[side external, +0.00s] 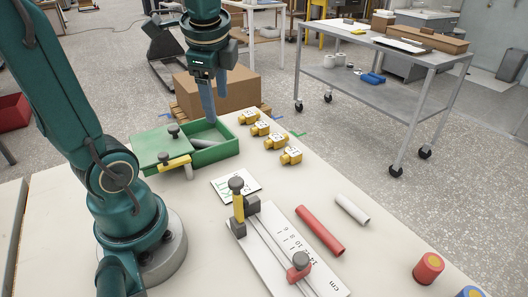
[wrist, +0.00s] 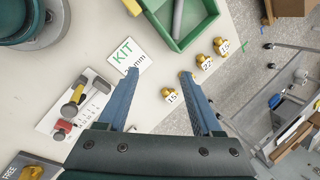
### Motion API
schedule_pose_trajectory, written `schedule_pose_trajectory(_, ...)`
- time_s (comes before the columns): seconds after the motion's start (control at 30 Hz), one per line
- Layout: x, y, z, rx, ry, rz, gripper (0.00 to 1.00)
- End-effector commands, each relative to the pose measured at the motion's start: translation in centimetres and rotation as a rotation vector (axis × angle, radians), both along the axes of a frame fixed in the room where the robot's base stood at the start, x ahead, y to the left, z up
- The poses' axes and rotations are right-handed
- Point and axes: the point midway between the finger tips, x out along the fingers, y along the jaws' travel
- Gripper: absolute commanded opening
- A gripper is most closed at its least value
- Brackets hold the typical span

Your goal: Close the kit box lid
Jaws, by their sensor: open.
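The green kit box (side external: 215,155) stands at the table's far edge in the side view. Its green lid (side external: 152,146), with a dark knob and a yellow handle (side external: 174,163) at the front, lies toward the left. The right part of the box is uncovered, and a grey tube (side external: 207,141) lies inside. My gripper (side external: 209,118) points down above the open part in the side view.
Several yellow numbered pieces (side external: 261,129) stand right of the box. A white KIT card (side external: 235,184), a measuring slide (side external: 275,250), a red tube (side external: 320,230) and a white tube (side external: 352,209) lie nearer. A cardboard box (side external: 240,91) stands behind the table.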

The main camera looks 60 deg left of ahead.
Motion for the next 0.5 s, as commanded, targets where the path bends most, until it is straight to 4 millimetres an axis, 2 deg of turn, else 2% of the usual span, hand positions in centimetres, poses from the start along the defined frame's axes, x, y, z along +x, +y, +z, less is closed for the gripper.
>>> schedule_pose_trajectory(0.03,0.2,2.1,-0.4,0.016,0.071,0.002,0.67)
schedule_pose_trajectory(0.1,0.1,4.9,-0.9,0.03,0.163,-0.006,0.67)
schedule_pose_trajectory(0.2,-0.5,8.5,-2.1,0.025,0.276,0.01,0.67)
schedule_pose_trajectory(0.3,-1.5,11.3,-3.4,0.001,0.353,0.057,0.67)
schedule_pose_trajectory(0.4,-2.5,13.0,-4.7,-0.028,0.389,0.117,0.67)
schedule_pose_trajectory(0.5,-3.4,13.7,-5.8,-0.059,0.417,0.154,0.67)
